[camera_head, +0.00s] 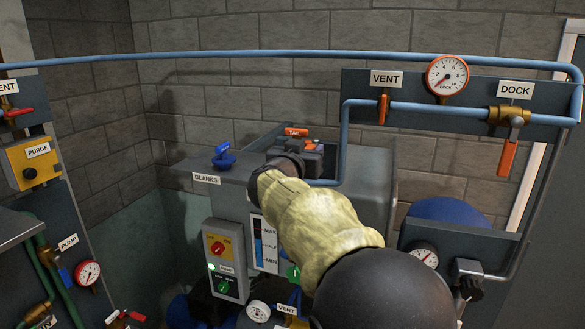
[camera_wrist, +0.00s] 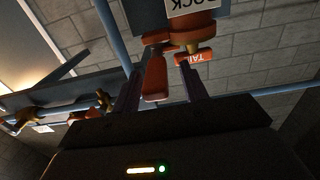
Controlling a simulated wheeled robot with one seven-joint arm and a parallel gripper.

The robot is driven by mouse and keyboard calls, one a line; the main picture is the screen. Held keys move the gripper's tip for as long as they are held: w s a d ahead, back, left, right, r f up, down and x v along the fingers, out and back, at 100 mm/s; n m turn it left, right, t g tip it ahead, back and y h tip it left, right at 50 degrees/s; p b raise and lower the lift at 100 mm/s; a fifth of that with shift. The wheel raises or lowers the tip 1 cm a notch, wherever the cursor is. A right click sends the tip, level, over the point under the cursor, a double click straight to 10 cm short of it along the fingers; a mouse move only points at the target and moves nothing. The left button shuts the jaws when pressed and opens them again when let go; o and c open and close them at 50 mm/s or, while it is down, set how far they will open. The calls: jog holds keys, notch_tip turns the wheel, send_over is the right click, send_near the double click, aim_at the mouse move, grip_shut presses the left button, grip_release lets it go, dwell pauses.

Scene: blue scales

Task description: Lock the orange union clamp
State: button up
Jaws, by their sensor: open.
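The orange union clamp (camera_wrist: 205,33) shows at the top of the wrist view, below an upside-down white label reading "OCK". An orange lever (camera_wrist: 155,82) hangs from it. An orange TAIL tag (camera_wrist: 194,58) is beside the right finger. My gripper (camera_wrist: 160,67) is open, with its two dark fingers on either side of the lever in the picture; contact cannot be told. In the head view my gripper (camera_head: 288,163) reaches the top of the grey tank, beside the TAIL tag (camera_head: 296,132). The arm and gripper hide most of the clamp there.
A blue pipe (camera_head: 344,140) drops close to the right of my gripper. A blue fitting (camera_head: 223,156) sits to its left by the BLANKS label (camera_head: 206,179). The wall panel carries a VENT valve (camera_head: 384,108), a gauge (camera_head: 447,77) and a DOCK valve (camera_head: 508,115) with an orange handle.

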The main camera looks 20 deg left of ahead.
jog(key=s+b, duration=0.6)
jog(key=s, duration=1)
jog(key=shift+s+b, duration=0.2)
jog(key=shift+b, duration=0.1)
jog(key=shift+f, duration=0.1)
jog(key=w+d+f+n+y+b, duration=0.3)
jog(key=w+d+f, duration=0.4)
jog(key=f, duration=0.4)
jog(key=d+f+g+b, duration=0.25)
jog(key=d+f, duration=0.25)
jog(key=f, duration=0.3)
jog(key=d+f+g+b, duration=0.1)
jog(key=d+f+g, duration=0.25)
jog(key=f, duration=0.45)
jog(key=s+d+f+m+g+h+b, duration=0.1)
jog(key=s+d+f+g, duration=0.3)
jog(key=s+d+f, duration=0.5)
jog(key=s+d+f+m+g+h+b, duration=0.1)
jog(key=s+d+f+g, duration=0.4)
jog(key=s+d+f, duration=0.5)
notch_tip(320, 180, down, 4)
jog(key=shift+s+d+f+m+h+b, duration=0.1)
jog(key=shift+s+d+m+h+b, duration=0.25)
jog(key=shift+b, duration=0.3)
